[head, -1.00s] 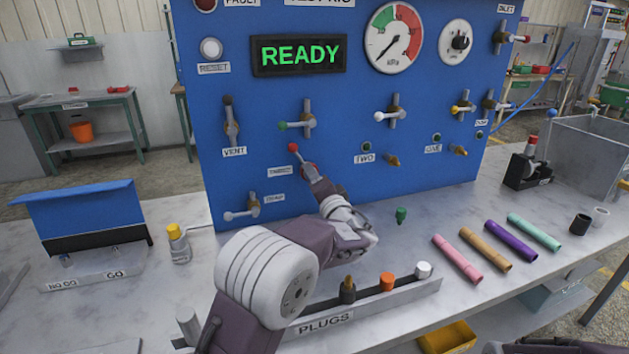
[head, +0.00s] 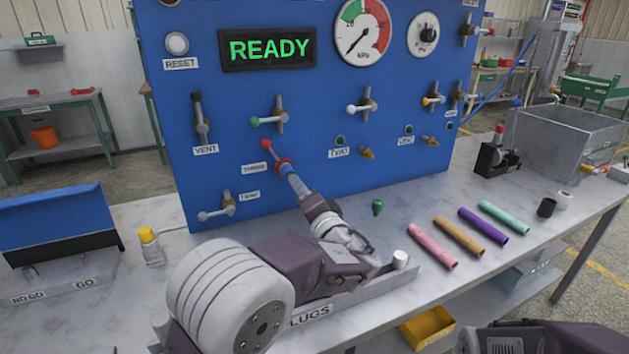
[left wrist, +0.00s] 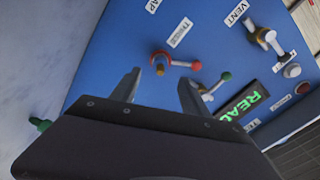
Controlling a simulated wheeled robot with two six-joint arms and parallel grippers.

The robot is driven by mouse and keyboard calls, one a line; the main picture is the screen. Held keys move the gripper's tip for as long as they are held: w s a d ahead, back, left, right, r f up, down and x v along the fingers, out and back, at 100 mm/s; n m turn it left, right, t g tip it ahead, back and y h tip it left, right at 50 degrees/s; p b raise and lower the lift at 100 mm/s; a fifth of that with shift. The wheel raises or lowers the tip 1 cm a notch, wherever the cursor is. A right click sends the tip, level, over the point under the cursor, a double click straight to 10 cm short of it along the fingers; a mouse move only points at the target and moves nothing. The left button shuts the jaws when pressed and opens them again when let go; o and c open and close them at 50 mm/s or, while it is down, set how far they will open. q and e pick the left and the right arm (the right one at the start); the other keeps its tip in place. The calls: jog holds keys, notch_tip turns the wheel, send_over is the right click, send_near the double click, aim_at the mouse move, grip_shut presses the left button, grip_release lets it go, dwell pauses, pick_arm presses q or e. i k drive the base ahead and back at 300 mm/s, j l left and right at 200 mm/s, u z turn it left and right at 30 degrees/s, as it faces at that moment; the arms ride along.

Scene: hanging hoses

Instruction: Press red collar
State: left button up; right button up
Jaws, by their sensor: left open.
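The red collar (head: 283,165) sits at the base of a red-knobbed lever (head: 266,144) low on the blue test panel (head: 390,185). In the left wrist view the collar (left wrist: 160,59) shows just beyond my fingertips, between them, with the red knob to its right. My left gripper (head: 292,181) points at the panel just below and right of the collar in the head view. In the left wrist view its two fingers (left wrist: 158,85) are spread with nothing between them. Any contact with the collar cannot be told. My right arm shows only at the bottom right edge; its gripper is out of view.
Other levers surround the collar, including a green-knobbed one (head: 254,121) above and a white-knobbed one (head: 203,216) below left. The plug rack (head: 415,278) is partly behind my left arm.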

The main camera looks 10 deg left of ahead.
aim_at(266, 143)
jog(key=k+l, duration=0.8)
